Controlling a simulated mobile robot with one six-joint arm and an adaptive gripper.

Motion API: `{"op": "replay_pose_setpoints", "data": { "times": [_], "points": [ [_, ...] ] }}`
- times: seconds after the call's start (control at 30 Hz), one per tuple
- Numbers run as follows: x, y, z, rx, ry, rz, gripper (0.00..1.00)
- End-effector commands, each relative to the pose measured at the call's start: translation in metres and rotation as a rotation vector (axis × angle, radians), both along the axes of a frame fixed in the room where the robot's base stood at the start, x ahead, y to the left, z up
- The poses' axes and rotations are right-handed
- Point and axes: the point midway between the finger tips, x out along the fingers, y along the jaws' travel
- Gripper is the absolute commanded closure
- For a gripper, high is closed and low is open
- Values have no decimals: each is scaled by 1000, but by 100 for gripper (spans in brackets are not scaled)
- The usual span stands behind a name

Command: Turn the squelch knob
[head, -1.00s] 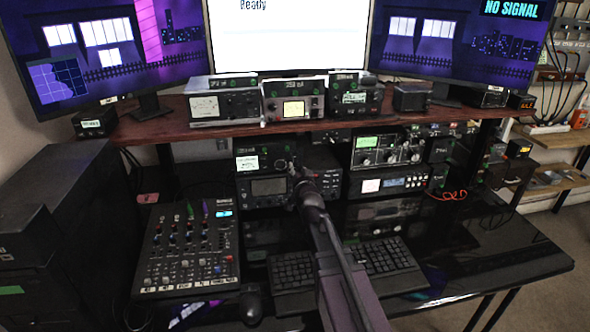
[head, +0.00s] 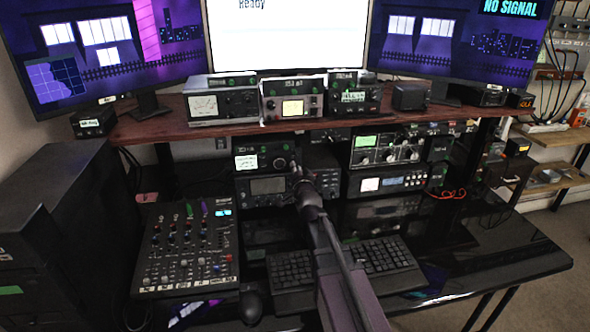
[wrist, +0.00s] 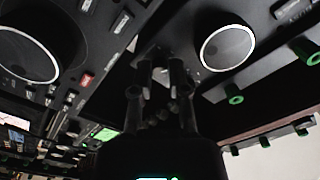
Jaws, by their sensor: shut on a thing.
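My gripper (wrist: 155,68) is shut on a small knob at a dark radio panel, between two large round dials in the wrist view. The fingers mostly hide this knob, and no readable label shows whether it is the squelch knob. In the head view, my gripper (head: 297,170) is at the right side of the stacked radios under the shelf. The upper radio (head: 247,149) has a pale lit display. The lower radio (head: 243,200) has a grey screen.
Large dials with pale rims stand left (wrist: 22,55) and right (wrist: 226,47) of the fingers, and green-tipped knobs (wrist: 234,93) are at the right. In the head view, a mixer (head: 188,250) and a keyboard (head: 300,275) lie on the desk below. The wooden shelf (head: 240,129) overhangs the radios.

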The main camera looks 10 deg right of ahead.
Motion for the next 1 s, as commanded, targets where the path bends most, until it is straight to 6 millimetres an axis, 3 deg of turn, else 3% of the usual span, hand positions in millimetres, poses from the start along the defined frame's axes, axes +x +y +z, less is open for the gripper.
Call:
{"op": "replay_pose_setpoints", "data": {
  "times": [0.2,0.47,0.5,0.6,1.0],
  "points": [
    [0,0,0,137,0,0,100],
    [0,1,0,143,-1,1,100],
    [0,1,0,142,-1,1,76],
    [0,1,0,142,-1,1,46],
    [-1,2,0,141,-1,3,45]
  ]
}}
